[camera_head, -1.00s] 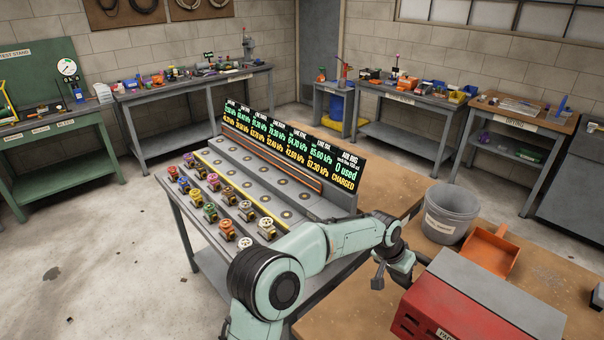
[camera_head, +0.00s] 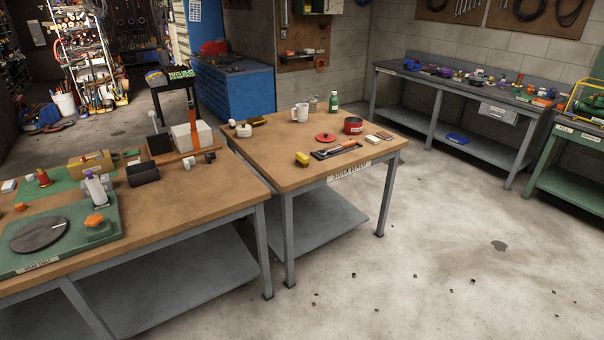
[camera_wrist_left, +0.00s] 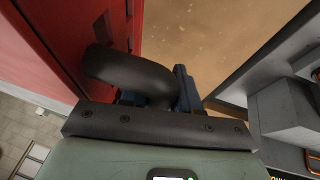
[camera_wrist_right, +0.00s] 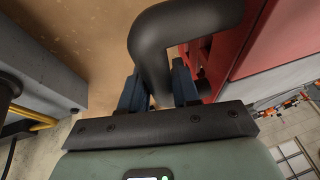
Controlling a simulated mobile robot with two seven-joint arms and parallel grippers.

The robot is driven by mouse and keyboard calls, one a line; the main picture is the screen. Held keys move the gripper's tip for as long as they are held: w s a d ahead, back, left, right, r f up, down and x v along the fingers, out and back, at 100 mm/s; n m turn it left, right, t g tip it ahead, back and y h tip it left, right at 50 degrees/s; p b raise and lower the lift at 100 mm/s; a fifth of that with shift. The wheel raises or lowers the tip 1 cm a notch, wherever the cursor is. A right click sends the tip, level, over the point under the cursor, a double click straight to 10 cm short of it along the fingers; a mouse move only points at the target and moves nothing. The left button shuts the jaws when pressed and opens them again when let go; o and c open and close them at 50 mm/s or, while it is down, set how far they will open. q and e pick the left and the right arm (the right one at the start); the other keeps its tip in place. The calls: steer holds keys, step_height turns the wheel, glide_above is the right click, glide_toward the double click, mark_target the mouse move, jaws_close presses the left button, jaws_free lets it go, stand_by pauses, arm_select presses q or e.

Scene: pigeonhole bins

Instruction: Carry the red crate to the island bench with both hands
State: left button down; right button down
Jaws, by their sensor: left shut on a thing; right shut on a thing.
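The red crate is out of the head view; its red side shows in the left wrist view (camera_wrist_left: 55,40) and the right wrist view (camera_wrist_right: 262,45). My left gripper (camera_wrist_left: 158,92) is shut on a dark curved handle (camera_wrist_left: 115,72) at the crate's side. My right gripper (camera_wrist_right: 158,86) is shut on the other dark handle (camera_wrist_right: 155,45). Brown bench top lies below both grippers; I cannot tell whether the crate touches it. In the head view, two wood-topped benches stand free on the floor, a nearer one (camera_head: 200,190) and a farther one (camera_head: 265,160); I cannot tell which is the island bench.
The nearer bench bears a green plate with a dark disc (camera_head: 40,232) and several items. The farther bench bears a red pot (camera_head: 353,125), a mug (camera_head: 300,112) and tools. Open concrete floor (camera_head: 430,250) lies to the right. Grey structure (camera_wrist_right: 35,65) shows beside my right gripper.

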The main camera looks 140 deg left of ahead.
arm_select(q)
steer(key=shift+r, duration=0.2)
arm_select(e)
steer(key=shift+r, duration=0.15)
arm_select(q)
steer(key=shift+f, duration=0.2)
arm_select(e)
steer(key=shift+f, duration=0.2)
